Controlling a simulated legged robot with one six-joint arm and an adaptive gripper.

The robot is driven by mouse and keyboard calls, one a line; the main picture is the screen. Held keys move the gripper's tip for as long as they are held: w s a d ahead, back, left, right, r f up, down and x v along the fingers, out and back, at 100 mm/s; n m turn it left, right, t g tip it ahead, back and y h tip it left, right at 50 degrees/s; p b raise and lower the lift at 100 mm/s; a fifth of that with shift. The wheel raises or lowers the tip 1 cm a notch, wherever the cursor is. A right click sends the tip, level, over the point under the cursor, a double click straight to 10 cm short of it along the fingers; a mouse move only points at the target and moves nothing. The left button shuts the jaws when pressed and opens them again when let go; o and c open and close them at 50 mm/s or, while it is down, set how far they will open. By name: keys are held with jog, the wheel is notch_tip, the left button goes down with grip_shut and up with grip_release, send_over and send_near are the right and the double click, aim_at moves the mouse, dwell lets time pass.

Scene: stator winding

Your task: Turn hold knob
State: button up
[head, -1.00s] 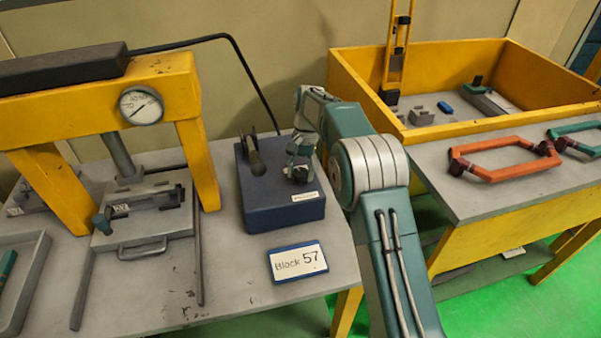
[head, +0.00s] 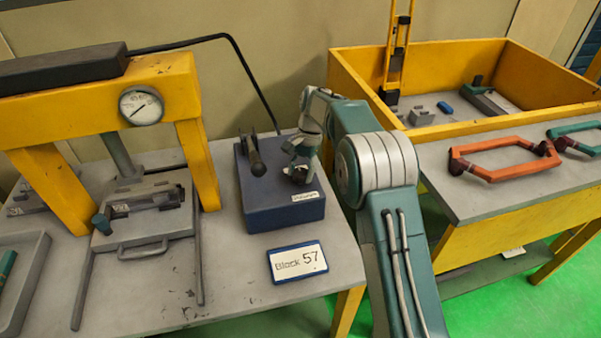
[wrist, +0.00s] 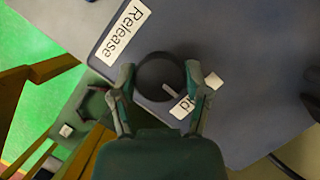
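A dark round knob (wrist: 160,72) stands on the blue control box, between a "Release" label (wrist: 123,31) and a partly covered label ending in "ld" (wrist: 184,108). A pale mark at the knob's edge points toward the "ld" label. My gripper (wrist: 160,78) has one finger on each side of the knob, and both fingertips appear to touch it. In the head view my gripper (head: 298,174) is down at the right side of the blue box (head: 285,217) and hides the knob there.
A black lever (head: 256,158) rises from the box left of my gripper. A yellow press (head: 150,85) with a gauge stands at left. A "Block 57" sign (head: 297,262) lies in front. A yellow bin (head: 360,90) and orange handle frame (head: 500,157) are at right.

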jog(key=o, duration=0.3)
jog(key=shift+w+a, duration=0.1)
jog(key=shift+a, duration=0.05)
jog(key=shift+o, duration=0.2)
jog(key=shift+r, duration=0.1)
jog(key=v, duration=1.1)
jog(key=shift+r, duration=0.35)
jog(key=shift+w, duration=0.15)
